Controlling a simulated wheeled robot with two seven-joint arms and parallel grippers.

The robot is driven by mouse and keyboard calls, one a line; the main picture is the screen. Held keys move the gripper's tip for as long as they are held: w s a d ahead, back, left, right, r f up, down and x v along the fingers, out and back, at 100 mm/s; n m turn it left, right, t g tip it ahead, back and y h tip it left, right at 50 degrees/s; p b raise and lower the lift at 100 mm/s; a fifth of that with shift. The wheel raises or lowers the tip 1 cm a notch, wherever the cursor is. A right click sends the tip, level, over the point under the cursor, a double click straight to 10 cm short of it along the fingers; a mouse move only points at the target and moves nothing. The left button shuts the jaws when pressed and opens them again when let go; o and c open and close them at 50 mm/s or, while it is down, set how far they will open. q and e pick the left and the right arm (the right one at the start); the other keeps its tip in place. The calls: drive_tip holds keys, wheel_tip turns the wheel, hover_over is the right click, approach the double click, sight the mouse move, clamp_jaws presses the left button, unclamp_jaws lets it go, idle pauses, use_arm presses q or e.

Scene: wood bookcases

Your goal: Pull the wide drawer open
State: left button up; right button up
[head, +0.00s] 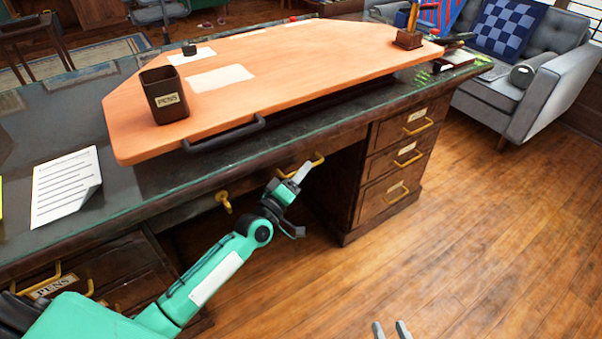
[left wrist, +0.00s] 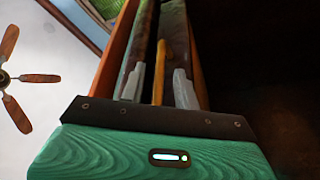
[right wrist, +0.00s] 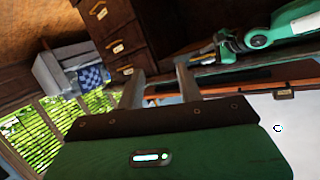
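The wide drawer (head: 258,182) is the dark wood front under the middle of the desktop. It looks shut. A gold handle (head: 318,160) shows at its right part, and another gold fitting (head: 222,201) is further left. My left gripper (head: 297,200) is at the right handle, fingers spread. In the left wrist view a yellow handle bar (left wrist: 160,70) lies between the two fingers, with a gap visible; contact cannot be told. My right gripper (head: 392,330) is open and empty over the floor, low in the head view. Its spread fingers also show in the right wrist view (right wrist: 160,85).
A right drawer column (head: 395,165) and a left one (head: 115,275) flank the knee space. Wooden floor (head: 480,220) is clear to the right, before a grey sofa (head: 560,90).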

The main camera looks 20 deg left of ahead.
drive_tip(key=shift+s+f, duration=0.1)
drive_tip(key=shift+f, duration=0.05)
use_arm(q)
clamp_jaws()
drive_tip(key=shift+d, duration=0.1)
